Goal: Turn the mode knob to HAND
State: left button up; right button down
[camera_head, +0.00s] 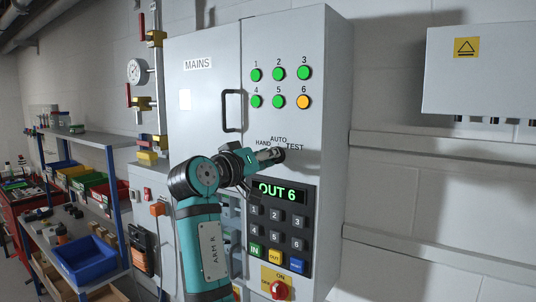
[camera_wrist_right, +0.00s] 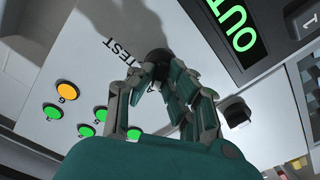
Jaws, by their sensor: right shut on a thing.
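The mode knob (camera_head: 282,154) is a small dark knob on the grey cabinet's front, under the printed labels HAND (camera_head: 263,143), AUTO (camera_head: 279,139) and TEST (camera_head: 295,147). My right gripper (camera_head: 270,155) reaches it from the left and covers most of it. In the right wrist view the fingers of my right gripper (camera_wrist_right: 158,74) are closed around the black knob (camera_wrist_right: 159,56), with TEST printed beside it. Which label the knob points to is hidden by the fingers. My left gripper is in neither view.
Green lamps and one amber lamp (camera_head: 303,102) sit above the knob. A keypad panel (camera_head: 280,228) reading OUT 6 lies below, with a red rotary switch (camera_head: 279,290) under it. A black door handle (camera_head: 231,110) sticks out to the left. Shelves with bins (camera_head: 88,265) stand farther left.

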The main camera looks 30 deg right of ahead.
jog(key=shift+r+n+p, duration=0.15)
jog(key=shift+n+p, duration=0.15)
jog(key=shift+n, duration=0.65)
jog(key=shift+r+n+p, duration=0.1)
jog(key=shift+n+p, duration=0.15)
jog(key=shift+n, duration=0.7)
jog(key=c, duration=1.3)
grip_release()
jog(key=shift+w+f, duration=0.15)
jog(key=shift+f, duration=0.05)
jog(key=shift+c, duration=0.2)
jog(key=v, duration=0.7)
jog(key=shift+a, duration=0.3)
jog(key=shift+d, duration=0.1)
